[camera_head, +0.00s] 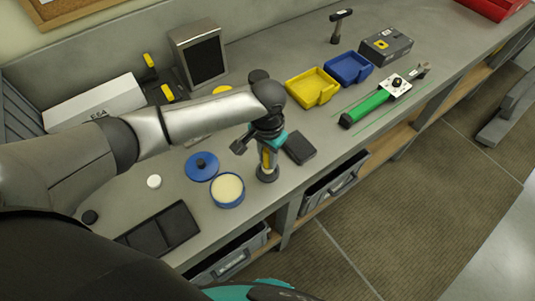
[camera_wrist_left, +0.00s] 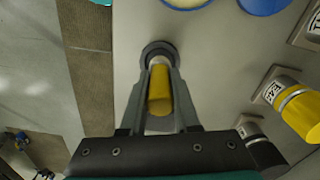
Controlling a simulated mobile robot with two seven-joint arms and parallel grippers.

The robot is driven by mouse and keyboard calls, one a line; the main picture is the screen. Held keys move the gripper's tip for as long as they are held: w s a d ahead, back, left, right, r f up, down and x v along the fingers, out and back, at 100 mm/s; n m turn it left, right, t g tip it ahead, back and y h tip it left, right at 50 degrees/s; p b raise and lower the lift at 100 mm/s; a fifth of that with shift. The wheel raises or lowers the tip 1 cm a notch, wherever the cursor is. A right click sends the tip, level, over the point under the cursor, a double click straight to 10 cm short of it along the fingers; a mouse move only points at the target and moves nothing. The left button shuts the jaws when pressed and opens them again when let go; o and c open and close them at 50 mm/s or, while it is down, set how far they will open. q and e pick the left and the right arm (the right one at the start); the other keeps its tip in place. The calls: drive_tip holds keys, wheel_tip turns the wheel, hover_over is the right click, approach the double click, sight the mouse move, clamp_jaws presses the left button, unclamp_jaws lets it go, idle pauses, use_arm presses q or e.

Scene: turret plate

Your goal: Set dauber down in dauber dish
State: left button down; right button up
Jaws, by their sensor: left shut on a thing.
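My left gripper (camera_head: 266,153) is shut on the yellow handle of the dauber (camera_wrist_left: 159,92) and points down at the bench. The dauber (camera_head: 267,160) is about upright. Its lower end is at a small dark round dish (camera_head: 267,175), which I take for the dauber dish. In the left wrist view the dark rim of the dish (camera_wrist_left: 146,50) shows around the dauber's lower end. I cannot tell whether the dauber touches the dish floor. My right gripper is not in view.
A blue tin with cream filling (camera_head: 228,190) stands close left of the dish, with a blue knobbed lid (camera_head: 201,166) behind it. A dark flat block (camera_head: 300,148) lies to the right. A black tray (camera_head: 160,235) is at the front left. The bench's front edge is near.

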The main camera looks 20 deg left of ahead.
use_arm(q)
drive_tip(key=shift+f, duration=0.75)
idle(1.5)
drive_tip(key=c, duration=0.6)
unclamp_jaws()
drive_tip(key=shift+o, duration=0.2)
wheel_tip(320, 180, up, 15)
drive_tip(key=p, duration=0.1)
drive_tip(key=shift+r, duration=0.15)
drive_tip(key=shift+s, duration=0.1)
